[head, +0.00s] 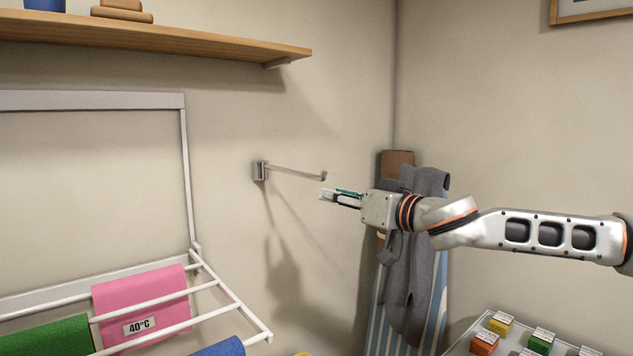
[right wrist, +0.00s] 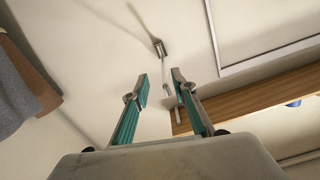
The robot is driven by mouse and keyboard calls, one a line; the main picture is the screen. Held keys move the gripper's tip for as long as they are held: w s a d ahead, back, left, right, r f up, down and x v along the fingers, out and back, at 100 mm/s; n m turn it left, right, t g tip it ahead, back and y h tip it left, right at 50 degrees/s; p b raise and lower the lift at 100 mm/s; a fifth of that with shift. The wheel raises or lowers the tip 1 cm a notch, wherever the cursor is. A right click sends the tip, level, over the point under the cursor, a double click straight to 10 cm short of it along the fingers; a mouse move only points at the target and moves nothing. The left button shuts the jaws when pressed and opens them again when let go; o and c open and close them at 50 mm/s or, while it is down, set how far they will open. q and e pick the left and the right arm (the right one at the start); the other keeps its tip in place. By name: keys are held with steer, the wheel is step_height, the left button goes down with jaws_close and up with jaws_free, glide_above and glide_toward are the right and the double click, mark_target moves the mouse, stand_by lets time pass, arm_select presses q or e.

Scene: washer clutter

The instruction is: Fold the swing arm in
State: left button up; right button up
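The swing arm (head: 295,172) is a thin metal rod on a small wall bracket (head: 259,171). It sticks out from the wall to the right and ends in a small upturned tip. My right gripper (head: 328,194) is just below and right of that tip, pointing left. In the right wrist view the fingers (right wrist: 160,86) are apart, and the swing arm (right wrist: 165,75) shows beyond and between them, with its bracket (right wrist: 158,46) farther off. I see no clear contact. My left gripper is not in view.
A wooden shelf (head: 150,38) is above left. A white drying rack (head: 233,293) with a pink cloth (head: 130,292) stands out at lower left. An ironing board with a grey cloth (head: 409,270) leans in the corner behind my right arm. Small coloured boxes (head: 541,340) are at lower right.

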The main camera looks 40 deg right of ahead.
mark_target(324, 179)
steer(key=w+r, duration=0.2)
steer(key=shift+a+r+b, duration=0.1)
steer(key=shift+r+b, duration=0.2)
steer(key=shift+b, duration=0.1)
steer(key=shift+w+b, duration=0.3)
steer(key=shift+w, duration=0.95)
steer(key=shift+w+a+r, duration=0.1)
steer(key=shift+w+a, duration=0.1)
steer(key=shift+w, duration=1.1)
jaws_close()
